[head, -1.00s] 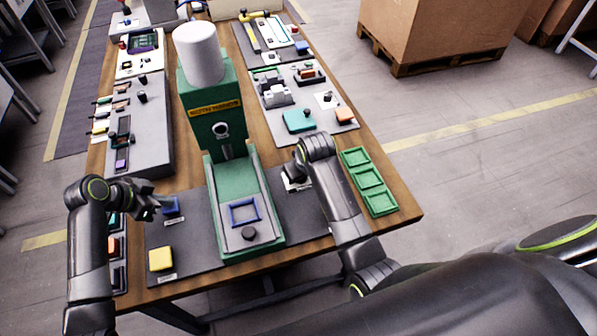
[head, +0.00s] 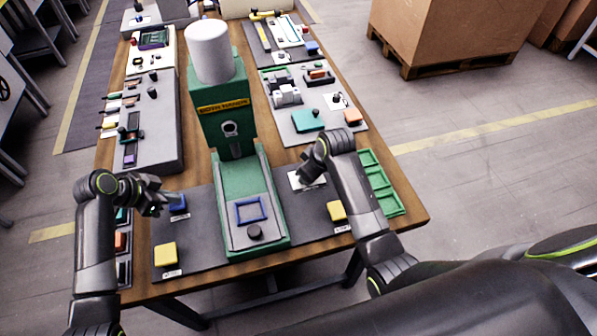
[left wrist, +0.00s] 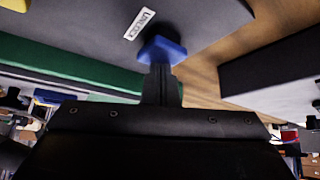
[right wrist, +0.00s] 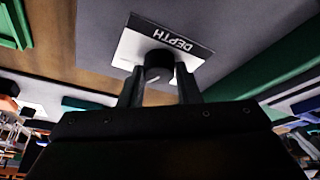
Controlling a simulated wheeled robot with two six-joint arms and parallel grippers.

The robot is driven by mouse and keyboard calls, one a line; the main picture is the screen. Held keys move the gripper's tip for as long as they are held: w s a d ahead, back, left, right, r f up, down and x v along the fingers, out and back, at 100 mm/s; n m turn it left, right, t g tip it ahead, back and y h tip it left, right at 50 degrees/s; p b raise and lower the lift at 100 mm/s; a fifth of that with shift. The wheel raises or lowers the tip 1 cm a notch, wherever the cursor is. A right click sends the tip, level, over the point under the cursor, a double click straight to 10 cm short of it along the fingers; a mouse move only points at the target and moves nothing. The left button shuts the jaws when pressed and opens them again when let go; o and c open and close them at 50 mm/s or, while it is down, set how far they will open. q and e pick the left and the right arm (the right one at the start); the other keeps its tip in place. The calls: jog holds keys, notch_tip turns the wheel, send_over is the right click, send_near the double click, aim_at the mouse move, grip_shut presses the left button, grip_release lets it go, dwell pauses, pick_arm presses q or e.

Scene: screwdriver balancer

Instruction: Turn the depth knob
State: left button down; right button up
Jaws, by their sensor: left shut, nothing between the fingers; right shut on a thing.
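The depth knob (right wrist: 158,66) is a dark round knob with a pale line, on a white plate (right wrist: 128,46) marked DEPTH. My right gripper (right wrist: 158,84) is shut on the knob, one finger on each side. In the head view the right gripper (head: 308,175) hides most of the knob at the plate right of the green press. My left gripper (left wrist: 161,84) is shut and empty, its fingertips close to a blue button (left wrist: 162,50); I cannot tell whether they touch. It also shows in the head view (head: 160,204), left of the press.
The green press (head: 224,130) with a white cylinder on top stands between my arms. Its bed holds a blue frame (head: 251,209) and a dark knob (head: 254,231). Yellow blocks (head: 165,252) sit at both front sides. Green trays (head: 384,190) lie at the right edge.

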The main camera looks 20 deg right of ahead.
jog(key=shift+d+n+g+y, duration=0.1)
jog(key=shift+n+g+y, duration=0.35)
jog(key=shift+n, duration=1.25)
jog(key=o, duration=1)
jog(key=v, duration=1.2)
jog(key=shift+d, duration=0.15)
